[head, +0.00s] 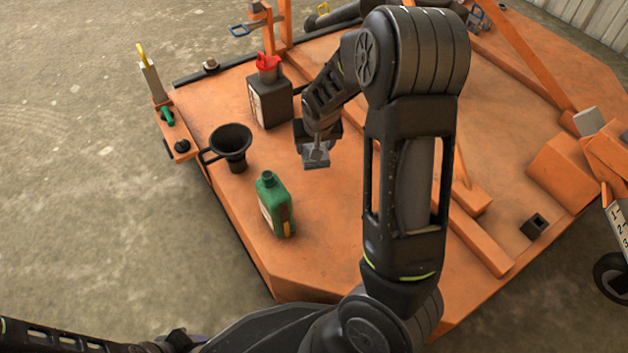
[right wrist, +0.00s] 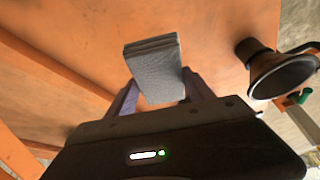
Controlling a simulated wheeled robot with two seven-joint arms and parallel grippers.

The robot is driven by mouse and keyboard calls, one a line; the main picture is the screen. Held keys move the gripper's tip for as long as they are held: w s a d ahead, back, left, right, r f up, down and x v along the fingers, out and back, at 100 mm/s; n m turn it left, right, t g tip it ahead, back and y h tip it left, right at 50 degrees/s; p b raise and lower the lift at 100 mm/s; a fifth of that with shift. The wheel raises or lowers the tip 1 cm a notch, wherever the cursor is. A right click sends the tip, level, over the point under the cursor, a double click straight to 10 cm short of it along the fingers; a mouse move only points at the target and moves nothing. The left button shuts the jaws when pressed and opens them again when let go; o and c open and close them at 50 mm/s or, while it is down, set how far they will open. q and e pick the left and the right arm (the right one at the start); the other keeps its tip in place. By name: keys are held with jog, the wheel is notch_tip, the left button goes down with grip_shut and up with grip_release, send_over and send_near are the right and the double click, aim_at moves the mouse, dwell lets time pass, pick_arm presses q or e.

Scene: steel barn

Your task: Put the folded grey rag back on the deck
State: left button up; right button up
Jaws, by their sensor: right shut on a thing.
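The folded grey rag (head: 316,155) is in my right gripper (head: 317,143), above the orange deck (head: 230,250). In the right wrist view the rag (right wrist: 155,68) is a light grey folded slab, standing out between the two fingers (right wrist: 160,95), which are shut on it. Bare deck (right wrist: 90,40) shows behind it. I cannot tell how far the rag is from the deck surface. Part of my left arm shows at the bottom left of the head view, with what seems to be my left gripper (head: 180,341) at the frame's lower edge; its fingers are not clear.
A black funnel (head: 231,146) sits at the deck's left edge, left of the rag. A green bottle (head: 275,205) stands in front, and a dark jug with a red cap (head: 270,92) behind left. Orange beams (head: 470,230) lie to the right.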

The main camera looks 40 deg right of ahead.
jog(key=b, duration=0.3)
send_over(313, 174)
jog(key=s, duration=0.1)
jog(key=shift+s+a+f, duration=0.1)
jog(key=shift+a+f, duration=0.05)
jog(key=shift+f, duration=1.1)
jog(key=shift+s+a+f, duration=0.1)
jog(key=shift+a+f, duration=0.05)
jog(key=shift+f, duration=1.05)
notch_tip(313, 174, down, 4)
jog(key=shift+f+b, duration=0.25)
jog(key=shift+b, duration=0.9)
jog(key=shift+w+f, duration=0.1)
jog(key=shift+f, duration=0.2)
jog(key=shift+f, duration=0.15)
jog(key=o, duration=1.8)
